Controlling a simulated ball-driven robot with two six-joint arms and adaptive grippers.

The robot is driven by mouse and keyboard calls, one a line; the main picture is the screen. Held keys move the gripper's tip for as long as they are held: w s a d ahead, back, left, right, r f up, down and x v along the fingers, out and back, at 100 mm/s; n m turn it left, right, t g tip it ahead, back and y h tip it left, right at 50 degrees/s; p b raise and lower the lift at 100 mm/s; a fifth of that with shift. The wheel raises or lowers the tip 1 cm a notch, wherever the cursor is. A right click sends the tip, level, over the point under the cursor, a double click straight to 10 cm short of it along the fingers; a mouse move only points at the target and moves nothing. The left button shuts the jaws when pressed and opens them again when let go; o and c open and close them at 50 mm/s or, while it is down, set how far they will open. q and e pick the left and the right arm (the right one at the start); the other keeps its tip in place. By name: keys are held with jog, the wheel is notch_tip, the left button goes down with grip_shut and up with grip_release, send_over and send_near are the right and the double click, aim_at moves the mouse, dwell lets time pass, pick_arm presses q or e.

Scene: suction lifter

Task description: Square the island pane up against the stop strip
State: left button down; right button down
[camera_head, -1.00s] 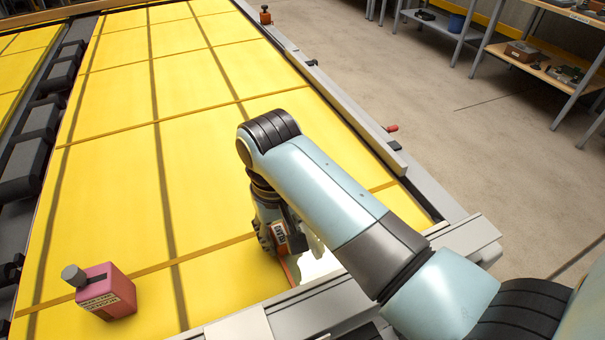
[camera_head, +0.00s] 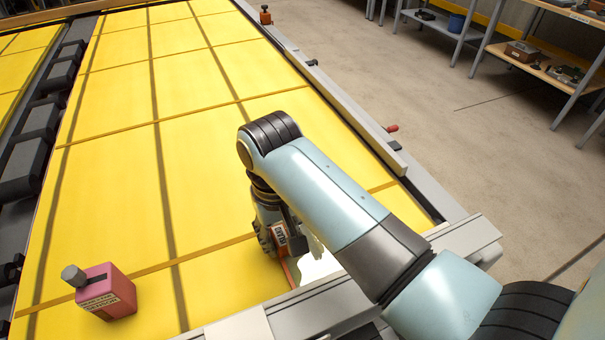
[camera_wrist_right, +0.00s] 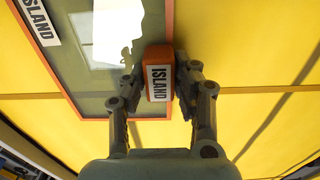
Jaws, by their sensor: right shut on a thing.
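The island pane (camera_wrist_right: 95,90) is a glassy sheet with an orange border and an "ISLAND" label, lying on the yellow table top. In the head view the right gripper (camera_head: 272,236) points down, partly behind my arm. Which rail is the stop strip is unclear; a grey strip (camera_head: 350,127) runs along the table's right edge. My left gripper is out of view.
A pink block with a grey knob (camera_head: 105,292) stands on the yellow surface (camera_head: 210,210) at front left. A grey rail (camera_head: 310,311) crosses the front. Shelves (camera_head: 540,60) stand beyond open floor.

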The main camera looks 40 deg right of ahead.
jog(key=c, duration=1)
grip_release()
jog(key=shift+s, duration=0.1)
jog(key=shift+o, duration=0.2)
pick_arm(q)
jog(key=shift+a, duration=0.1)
